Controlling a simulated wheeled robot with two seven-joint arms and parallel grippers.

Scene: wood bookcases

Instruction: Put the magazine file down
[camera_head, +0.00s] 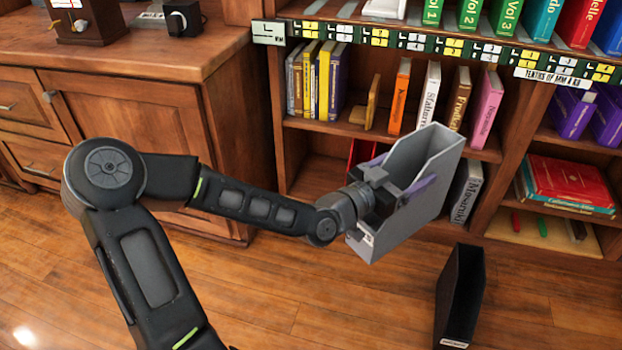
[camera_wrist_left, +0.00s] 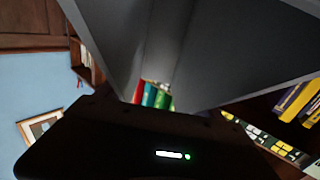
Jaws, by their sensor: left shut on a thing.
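A grey magazine file (camera_head: 425,185) is held up in front of the bookcase in the head view, its open side facing up. My left gripper (camera_head: 402,190) is shut on it from the left side. In the left wrist view the grey file (camera_wrist_left: 235,50) fills the upper part, close to the camera. A second, black magazine file (camera_head: 462,290) stands upright on the floor at the lower right, below the grey one and apart from it. My right gripper is in neither view.
The bookcase shelf (camera_head: 330,127) behind holds several upright books, with gaps between some. A patterned strip (camera_head: 440,45) runs along the shelf edge above. A wooden cabinet (camera_head: 130,110) stands at left. The wooden floor (camera_head: 300,290) is clear in front.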

